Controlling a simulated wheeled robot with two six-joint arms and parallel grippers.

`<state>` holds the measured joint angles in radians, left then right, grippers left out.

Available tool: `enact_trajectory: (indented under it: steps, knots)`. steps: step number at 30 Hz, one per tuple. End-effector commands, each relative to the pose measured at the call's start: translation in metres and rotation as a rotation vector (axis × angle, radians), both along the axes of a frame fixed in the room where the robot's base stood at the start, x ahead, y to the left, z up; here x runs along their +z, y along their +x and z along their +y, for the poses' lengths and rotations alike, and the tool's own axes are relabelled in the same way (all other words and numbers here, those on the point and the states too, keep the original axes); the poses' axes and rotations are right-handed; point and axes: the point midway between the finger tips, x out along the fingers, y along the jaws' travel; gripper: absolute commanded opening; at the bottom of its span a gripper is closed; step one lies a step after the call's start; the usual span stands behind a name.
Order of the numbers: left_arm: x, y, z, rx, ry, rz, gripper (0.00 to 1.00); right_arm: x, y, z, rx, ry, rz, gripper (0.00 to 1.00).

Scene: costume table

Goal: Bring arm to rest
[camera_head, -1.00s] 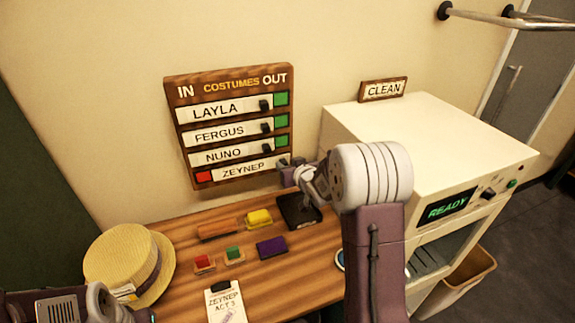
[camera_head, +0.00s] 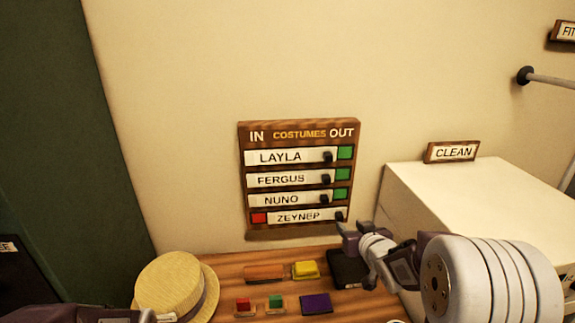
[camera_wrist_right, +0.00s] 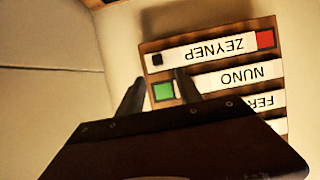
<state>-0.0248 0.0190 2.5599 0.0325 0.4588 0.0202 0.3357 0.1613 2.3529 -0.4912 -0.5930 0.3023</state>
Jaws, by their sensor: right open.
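The wooden costumes board (camera_head: 298,234) hangs on the wall with sliding name strips for Layla, Fergus, Nuno and Zeynep. The Zeynep strip (camera_head: 297,217) sits to the right with red showing at its left; the other three show green at their right. My right gripper (camera_head: 347,230) is open and empty by the board's lower right corner, close to the Zeynep knob (camera_head: 340,216). In the right wrist view its fingers (camera_wrist_right: 160,78) are spread, with the Zeynep knob (camera_wrist_right: 156,59) beyond the tips. Only a bit of my left arm shows at the bottom left; its gripper is not visible.
A white machine (camera_head: 475,200) with a CLEAN sign (camera_head: 453,152) stands right of the board. Below are a straw hat (camera_head: 170,285), a dark pad (camera_head: 348,268) and several coloured blocks on the wooden table (camera_head: 235,268). The wall above the board is clear.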

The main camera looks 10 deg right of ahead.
Motion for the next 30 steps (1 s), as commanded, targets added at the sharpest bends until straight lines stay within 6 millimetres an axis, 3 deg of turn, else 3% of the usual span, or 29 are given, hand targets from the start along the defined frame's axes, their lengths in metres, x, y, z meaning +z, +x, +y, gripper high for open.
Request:
enact_trajectory:
  steps: [2, 3, 4, 6, 9, 12, 15, 18, 21, 30]
  knots:
    - [0.0, 0.0, 0.0, 0.0, 0.0, 0.0, 0.36, 0.007, 0.004, 0.029, 0.062, -0.004, -0.014, 0.42]
    - [0.0, 0.0, 0.0, 0.0, 0.0, 0.0, 0.36, 0.009, 0.003, 0.053, 0.103, 0.003, -0.016, 0.42]
    - [0.0, 0.0, 0.0, 0.0, 0.0, 0.0, 0.36, 0.003, -0.004, 0.073, 0.121, 0.017, 0.018, 0.42]
    - [0.0, 0.0, 0.0, 0.0, 0.0, 0.0, 0.36, -0.038, -0.036, 0.092, 0.096, 0.029, 0.208, 0.42]
    - [0.0, 0.0, 0.0, 0.0, 0.0, 0.0, 0.36, -0.09, -0.095, 0.099, 0.053, 0.032, 0.489, 0.42]
    - [0.0, 0.0, 0.0, 0.0, 0.0, 0.0, 0.36, -0.127, -0.156, 0.101, 0.022, 0.044, 0.745, 0.42]
    - [0.0, 0.0, 0.0, 0.0, 0.0, 0.0, 0.36, -0.145, -0.204, 0.101, 0.006, 0.063, 0.937, 0.42]
    - [0.0, 0.0, 0.0, 0.0, 0.0, 0.0, 0.36, -0.151, -0.231, 0.104, 0.014, 0.07, 1.047, 0.42]
    - [0.0, 0.0, 0.0, 0.0, 0.0, 0.0, 0.36, -0.152, -0.239, 0.104, 0.03, 0.058, 1.081, 0.42]
    - [0.0, 0.0, 0.0, 0.0, 0.0, 0.0, 0.36, -0.152, -0.238, 0.103, 0.031, 0.056, 1.076, 0.42]
